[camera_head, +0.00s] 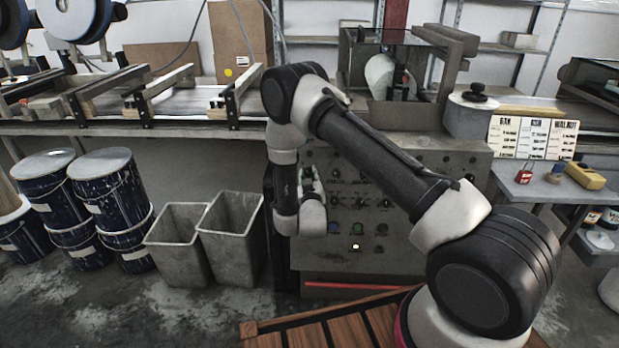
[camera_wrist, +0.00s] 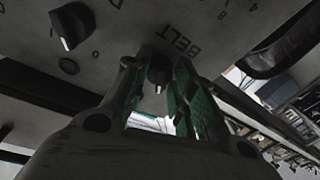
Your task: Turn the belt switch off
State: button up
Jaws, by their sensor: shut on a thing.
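The belt switch (camera_wrist: 158,80) is a small dark knob with a pale mark, beside the printed word BELT on the grey control panel (camera_wrist: 125,25). My gripper (camera_wrist: 156,72) has its green-padded fingers on either side of this knob and is shut on it. The exact contact is hard to see in the wrist view.
Another black knob (camera_wrist: 72,26) is close to my fingers. Coloured buttons, including a green one (camera_head: 333,228), sit low on the panel. Two grey bins (camera_head: 182,250) stand left of it, with blue drums (camera_head: 108,185) beyond. The conveyor (camera_head: 190,102) runs behind.

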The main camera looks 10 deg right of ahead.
jog(key=o, duration=1)
jog(key=shift+o, duration=0.2)
jog(key=s+a, duration=0.2)
jog(key=s, duration=0.9)
jog(key=shift+s+a, duration=0.15)
jog(key=shift+s, duration=0.25)
